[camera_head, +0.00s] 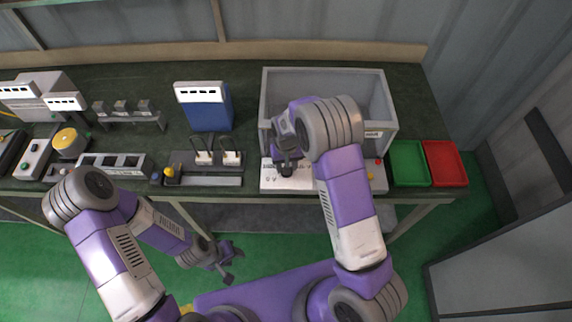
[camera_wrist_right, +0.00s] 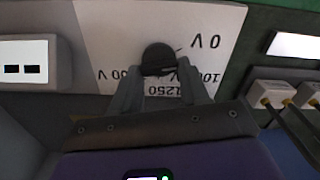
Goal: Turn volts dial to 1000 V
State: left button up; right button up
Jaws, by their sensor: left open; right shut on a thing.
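The volts dial (camera_wrist_right: 158,58) is a dark round knob on a white panel (camera_wrist_right: 105,30), seen in the right wrist view. My right gripper (camera_wrist_right: 158,75) is shut on it, with one finger on each side. The labels appear upside down: "0 V" right of the knob, "1250" below it, and others partly hidden by the fingers. The dial's exact setting is not clear. In the head view the right gripper (camera_head: 288,168) is over the white control panel (camera_head: 296,187), and the arm covers part of it. My left gripper (camera_head: 228,262) is open and empty, low in front of the table.
A grey open-topped box (camera_head: 340,85) stands behind the panel. A green tray (camera_head: 408,163) and a red tray (camera_head: 445,163) lie to the right. A blue device (camera_head: 207,110) and a socket strip with plugs (camera_head: 205,160) are to the left.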

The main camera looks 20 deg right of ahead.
jog(key=m, duration=0.3)
jog(key=shift+m, duration=0.4)
jog(key=shift+d+m+p, duration=0.15)
jog(key=shift+m+p, duration=0.35)
jog(key=shift+m, duration=1.8)
jog(key=o, duration=1.1)
jog(key=shift+s, duration=0.1)
jog(key=shift+c, duration=0.2)
notch_tip(320, 180, up, 8)
jog(key=shift+f+p, duration=0.15)
jog(key=shift+p, duration=0.2)
jog(key=shift+f, duration=0.1)
